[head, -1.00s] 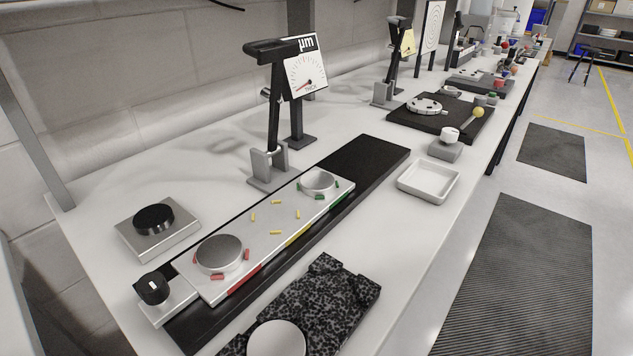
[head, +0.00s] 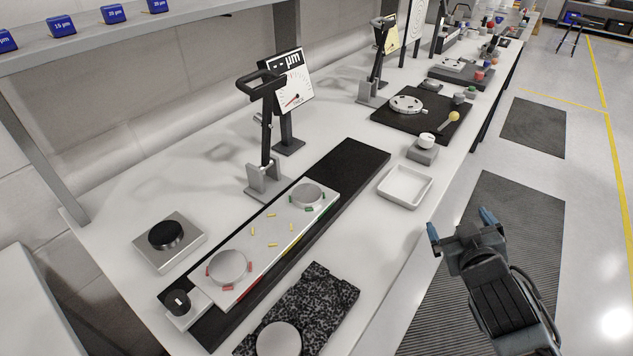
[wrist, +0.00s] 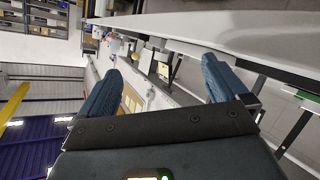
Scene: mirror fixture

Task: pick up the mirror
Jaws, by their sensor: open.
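A round silvery disc (head: 279,339), which looks like a mirror, lies on a black-and-white speckled block (head: 322,302) at the bench's front edge. Two similar discs sit on the pale rail plate: one at its near end (head: 228,267), ringed by red pegs, and one at its far end (head: 307,195), by green pegs. I cannot tell for certain which is the task's mirror. My gripper (head: 460,226) is open and empty, right of the bench over the floor, well apart from all the discs. Its two blue fingers also show spread in the wrist view (wrist: 162,66), with no disc visible there.
A gauge (head: 292,83) and a black lever (head: 267,125) stand behind the rail. A white tray (head: 405,187) lies right of it. A black knob (head: 178,302) is at the rail's near end. A shelf (head: 160,32) overhangs the back. Floor to the right is open.

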